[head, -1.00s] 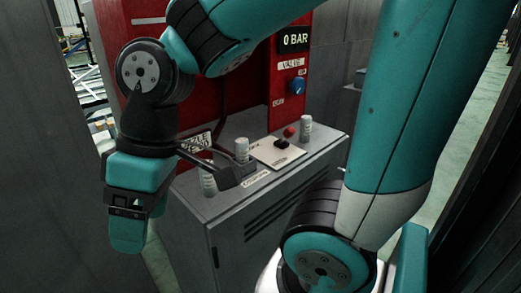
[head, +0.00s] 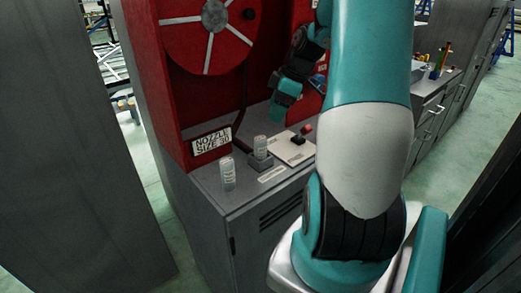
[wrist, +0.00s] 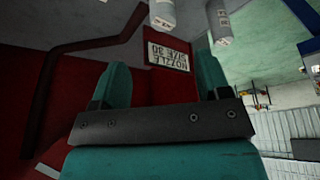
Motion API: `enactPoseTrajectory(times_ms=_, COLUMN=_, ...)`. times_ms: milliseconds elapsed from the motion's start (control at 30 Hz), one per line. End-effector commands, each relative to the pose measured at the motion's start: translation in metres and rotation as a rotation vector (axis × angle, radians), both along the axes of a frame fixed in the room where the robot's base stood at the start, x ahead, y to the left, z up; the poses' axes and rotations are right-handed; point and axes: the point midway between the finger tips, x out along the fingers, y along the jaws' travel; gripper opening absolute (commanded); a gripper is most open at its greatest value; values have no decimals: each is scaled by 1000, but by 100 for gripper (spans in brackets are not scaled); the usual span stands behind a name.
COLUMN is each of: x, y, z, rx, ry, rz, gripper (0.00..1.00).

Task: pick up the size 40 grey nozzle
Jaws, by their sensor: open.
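Two pale grey cylindrical nozzles stand upright on the grey cabinet top in the head view. The front nozzle (head: 228,173) stands alone near the left corner. The other nozzle (head: 261,148) stands in a dark holder. Their size markings are too small to read. My gripper (head: 280,104) is above and behind them, beside the red panel, partly hidden by my arm. In the wrist view, my gripper (wrist: 162,78) is open, with nothing between its fingers. Two nozzles show at the top edge of that view, one (wrist: 163,14) centred and one (wrist: 218,24) further right, both cut off.
A sign (head: 212,140) reading "NOZZLE SIZE 30" stands against the red housing (head: 165,110). A small plate with a red-knobbed lever (head: 304,131) is right of the holder. A hose reel (head: 208,35) is above. My arm blocks the cabinet's right side.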

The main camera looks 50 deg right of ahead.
Motion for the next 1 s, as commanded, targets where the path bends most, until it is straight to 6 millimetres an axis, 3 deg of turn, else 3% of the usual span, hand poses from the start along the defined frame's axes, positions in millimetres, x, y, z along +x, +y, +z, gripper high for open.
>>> enactPoseTrajectory(times_ms=300, x=22, y=15, z=-63, rx=4, ry=3, rz=1, gripper=70)
enactPoseTrajectory(times_ms=1000, x=41, y=31, z=-127, rx=1, ry=2, rz=-1, gripper=70)
